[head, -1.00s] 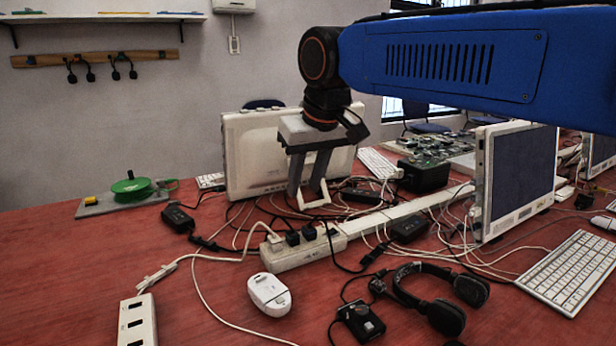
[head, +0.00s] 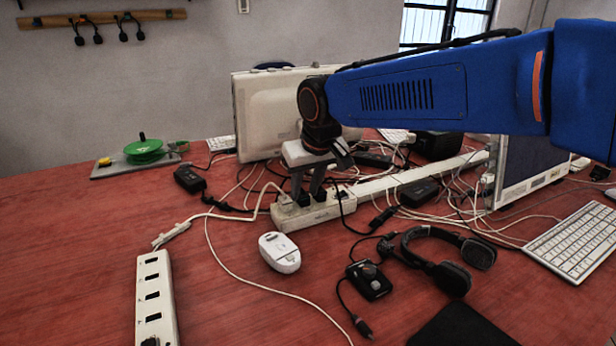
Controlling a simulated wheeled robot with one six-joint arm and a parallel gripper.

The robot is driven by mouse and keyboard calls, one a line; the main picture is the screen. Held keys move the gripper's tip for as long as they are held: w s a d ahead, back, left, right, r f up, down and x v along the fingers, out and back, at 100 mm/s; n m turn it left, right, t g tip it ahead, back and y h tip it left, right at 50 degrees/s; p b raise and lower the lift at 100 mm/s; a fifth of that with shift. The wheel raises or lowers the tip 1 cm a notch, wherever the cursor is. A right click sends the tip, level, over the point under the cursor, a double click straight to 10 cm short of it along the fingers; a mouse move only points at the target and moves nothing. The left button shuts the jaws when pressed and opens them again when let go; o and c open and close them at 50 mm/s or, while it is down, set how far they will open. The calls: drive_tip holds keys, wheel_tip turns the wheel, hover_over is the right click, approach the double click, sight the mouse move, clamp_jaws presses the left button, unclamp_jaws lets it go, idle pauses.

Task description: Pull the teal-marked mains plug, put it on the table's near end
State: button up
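The white power strip (head: 334,207) lies on the red table, with a white plug (head: 285,201) at its left end and dark plugs (head: 303,200) beside it. My gripper (head: 307,192) is lowered over this left part of the strip, pointing down. Its two grey fingers stand apart, with their tips at the dark plugs. The tips are small and partly merge with the plugs, so I cannot tell whether they grip one. I cannot make out a teal mark on any plug. The table's near end (head: 230,320) shows bare red surface at the bottom.
A white mouse (head: 280,252), a second power strip (head: 153,300), headphones (head: 440,262) and a small black box (head: 369,280) lie nearer. A white monitor (head: 262,110) stands behind my gripper. Loose cables tangle right of the strip. The left of the table is largely clear.

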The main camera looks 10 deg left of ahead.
drive_tip(key=shift+x, duration=0.75)
clamp_jaws()
drive_tip(key=c, duration=0.5)
unclamp_jaws()
clamp_jaws()
drive_tip(key=shift+r, duration=0.25)
drive_tip(key=shift+r, duration=1.3)
